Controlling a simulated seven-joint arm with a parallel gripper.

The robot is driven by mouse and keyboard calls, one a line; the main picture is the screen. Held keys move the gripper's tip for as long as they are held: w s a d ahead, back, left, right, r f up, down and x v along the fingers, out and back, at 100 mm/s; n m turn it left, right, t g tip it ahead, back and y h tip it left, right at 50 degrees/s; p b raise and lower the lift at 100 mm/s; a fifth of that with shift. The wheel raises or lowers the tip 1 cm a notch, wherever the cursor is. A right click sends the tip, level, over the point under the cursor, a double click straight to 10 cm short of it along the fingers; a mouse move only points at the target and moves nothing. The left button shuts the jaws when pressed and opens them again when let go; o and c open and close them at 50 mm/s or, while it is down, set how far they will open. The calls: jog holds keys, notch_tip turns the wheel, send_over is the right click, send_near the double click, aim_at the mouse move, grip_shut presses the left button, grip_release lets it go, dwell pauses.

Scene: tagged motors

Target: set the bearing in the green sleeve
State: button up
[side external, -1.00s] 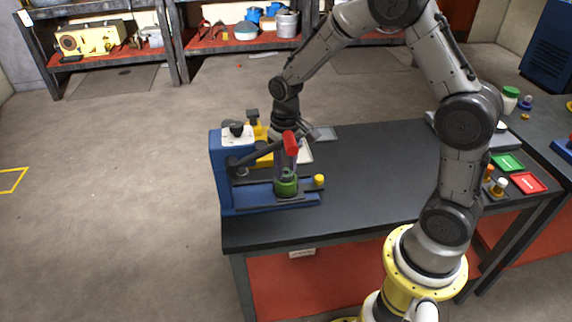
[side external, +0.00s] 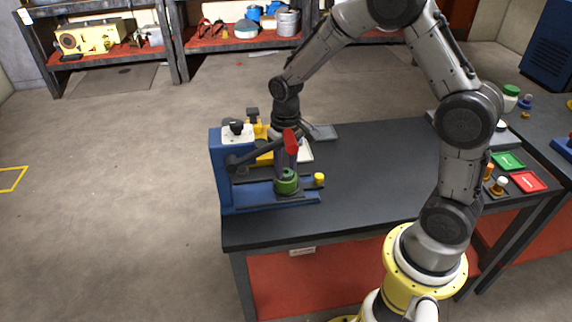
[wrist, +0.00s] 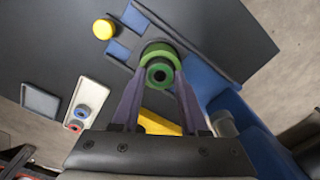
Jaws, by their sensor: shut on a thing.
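The green sleeve (side external: 287,184) stands upright on the bed of the blue press (side external: 232,180). In the wrist view the sleeve (wrist: 160,47) shows behind the fingertips. My gripper (wrist: 160,78) is shut on a bearing (wrist: 159,73), a ring with a green face and a dark bore. The bearing lines up closely with the sleeve in the wrist view. I cannot tell whether it is above the sleeve or partly inside. In the side view my fingers reach down at the sleeve, partly hidden behind the red press handle (side external: 290,141).
A yellow knob (side external: 319,180) sits right of the sleeve. A pale tray (wrist: 90,94) holds a blue-faced ring (wrist: 83,112) and a red-faced ring (wrist: 75,125). An empty grey tray (wrist: 40,101) lies beside it.

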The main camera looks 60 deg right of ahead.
jog(key=o, duration=1.2)
jog(key=shift+r, duration=3.35)
